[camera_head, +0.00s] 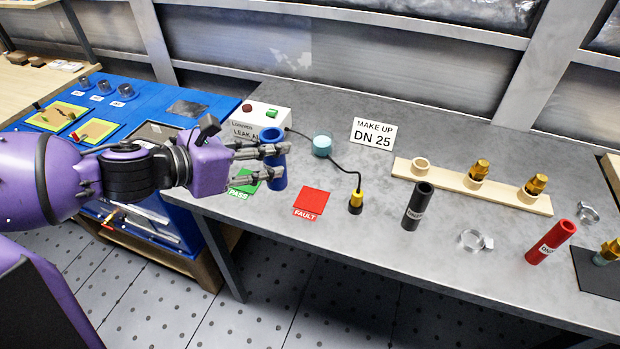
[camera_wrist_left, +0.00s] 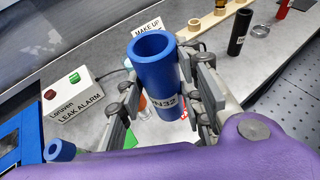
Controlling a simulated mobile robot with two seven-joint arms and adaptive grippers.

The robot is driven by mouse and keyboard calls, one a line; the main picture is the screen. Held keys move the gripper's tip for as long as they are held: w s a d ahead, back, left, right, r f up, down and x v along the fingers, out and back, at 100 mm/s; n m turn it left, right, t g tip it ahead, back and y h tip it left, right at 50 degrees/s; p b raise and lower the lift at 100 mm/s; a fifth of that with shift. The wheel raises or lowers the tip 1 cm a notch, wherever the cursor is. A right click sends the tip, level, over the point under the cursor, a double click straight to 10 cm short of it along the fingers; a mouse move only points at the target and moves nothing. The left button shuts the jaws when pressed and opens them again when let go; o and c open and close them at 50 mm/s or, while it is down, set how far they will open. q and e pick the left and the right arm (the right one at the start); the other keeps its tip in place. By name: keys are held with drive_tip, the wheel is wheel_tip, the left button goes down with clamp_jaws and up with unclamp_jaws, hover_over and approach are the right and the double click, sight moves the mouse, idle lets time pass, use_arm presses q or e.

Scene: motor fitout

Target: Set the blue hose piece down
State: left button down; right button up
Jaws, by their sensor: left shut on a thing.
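The blue hose piece (camera_head: 273,160) is an upright open tube between the fingers of my left gripper (camera_head: 262,163). In the left wrist view the blue hose piece (camera_wrist_left: 156,75) carries a label that reads like "N32". My left gripper (camera_wrist_left: 165,100) is shut on it, with a finger on each side. In the head view it is over the left part of the grey table (camera_head: 330,245), near the green PASS patch (camera_head: 243,182). Whether its lower end touches the table is unclear. My right gripper is not in view.
A white leak alarm box (camera_head: 252,117) stands behind the hose. A red FAULT patch (camera_head: 311,201) and a cabled yellow-black probe (camera_head: 356,203) lie to its right. Further right are a black hose piece (camera_head: 417,206), a clamp (camera_head: 473,241), a red hose piece (camera_head: 551,242) and a wooden fitting rack (camera_head: 450,186).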

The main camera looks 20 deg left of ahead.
use_arm(q)
drive_tip(key=b+x, duration=0.1)
drive_tip(key=x, duration=0.3)
drive_tip(key=shift+s+d+f, duration=0.1)
drive_tip(key=shift+s+d, duration=0.1)
drive_tip(key=w+d+f, duration=0.1)
drive_tip(key=f, duration=0.2)
drive_tip(key=w+d+f+b, duration=0.1)
drive_tip(key=f, duration=0.2)
drive_tip(key=w+d+f, duration=0.1)
drive_tip(key=w+f, duration=0.1)
drive_tip(key=f, duration=0.1)
drive_tip(key=shift+d, duration=0.25)
drive_tip(key=shift+f+b, duration=0.15)
drive_tip(key=shift+b, duration=0.15)
drive_tip(key=c, duration=1.2)
unclamp_jaws()
